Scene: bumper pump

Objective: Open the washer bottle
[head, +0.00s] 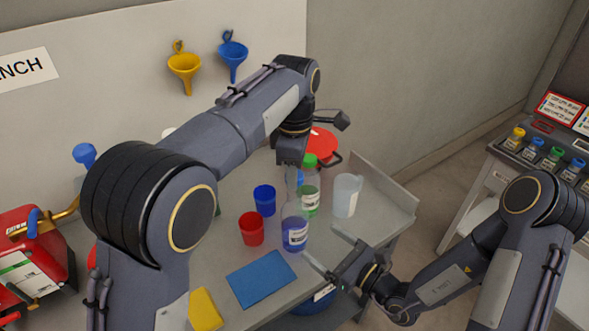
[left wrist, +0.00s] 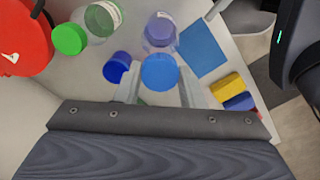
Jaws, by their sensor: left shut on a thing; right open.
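The washer bottle (head: 295,228) is clear with blue-purple liquid and a white label, standing upright on the bench. In the left wrist view the bottle (left wrist: 160,30) shows from above and its top looks bare. My left gripper (head: 294,178) is above it, shut on a blue cap (left wrist: 159,71). The cap sits between the two fingertips and seems apart from the bottle. In the head view the arm hides part of the gripper. My right gripper (head: 324,252) is open and empty, beside the bottle at lower right.
A green-capped bottle (head: 310,188) and a clear pitcher (head: 346,195) stand close behind and right. A blue cup (head: 264,200) and red cup (head: 251,229) stand left. A blue cloth (head: 261,278) lies in front. A red lidded thing (head: 323,142) is at the back.

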